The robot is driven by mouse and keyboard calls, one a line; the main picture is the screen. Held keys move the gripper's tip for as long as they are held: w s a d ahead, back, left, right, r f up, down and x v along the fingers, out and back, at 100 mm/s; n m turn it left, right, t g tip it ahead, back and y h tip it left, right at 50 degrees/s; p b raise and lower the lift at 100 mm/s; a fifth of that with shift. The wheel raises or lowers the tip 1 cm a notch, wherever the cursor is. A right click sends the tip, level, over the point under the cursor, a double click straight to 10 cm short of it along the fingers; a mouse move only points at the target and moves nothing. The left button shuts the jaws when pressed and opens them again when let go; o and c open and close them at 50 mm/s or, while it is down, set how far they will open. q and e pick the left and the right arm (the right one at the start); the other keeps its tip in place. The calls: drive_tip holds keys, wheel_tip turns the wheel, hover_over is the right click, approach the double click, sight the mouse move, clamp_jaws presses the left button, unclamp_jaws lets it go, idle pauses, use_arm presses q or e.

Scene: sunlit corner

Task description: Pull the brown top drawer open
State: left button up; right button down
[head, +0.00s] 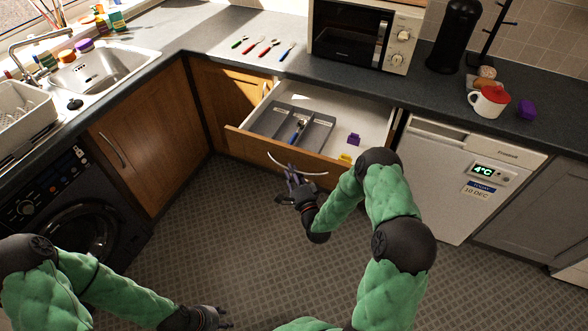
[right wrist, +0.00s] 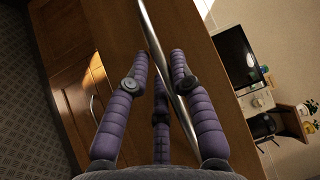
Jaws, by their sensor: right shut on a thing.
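The brown top drawer (head: 250,147) stands open in the head view, pulled out from under the worktop. Inside it are a grey cutlery tray (head: 318,133) and small purple and yellow items. A thin curved metal handle (head: 310,174) runs along its front. My right gripper (head: 289,175) is at this handle, and in the right wrist view its purple fingers (right wrist: 160,75) are shut around the metal bar (right wrist: 168,70). My left gripper (head: 222,318) is low at the bottom of the head view, away from the drawer; its fingers are too small and dark to judge.
A brown cupboard door (head: 150,135) and a dark washing machine (head: 65,205) are to the left. A white fridge (head: 440,185) stands right of the drawer. The tiled floor in front is clear.

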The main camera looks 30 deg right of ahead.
drive_tip(key=shift+f, duration=0.1)
drive_tip(key=c, duration=1.3)
unclamp_jaws()
drive_tip(key=shift+c, duration=0.2)
drive_tip(key=shift+s, duration=0.1)
drive_tip(key=s+f, duration=0.1)
drive_tip(key=s, duration=1)
drive_tip(key=shift+s+a+f, duration=0.3)
drive_tip(key=shift+s+a, duration=0.05)
drive_tip(key=shift+a, duration=0.05)
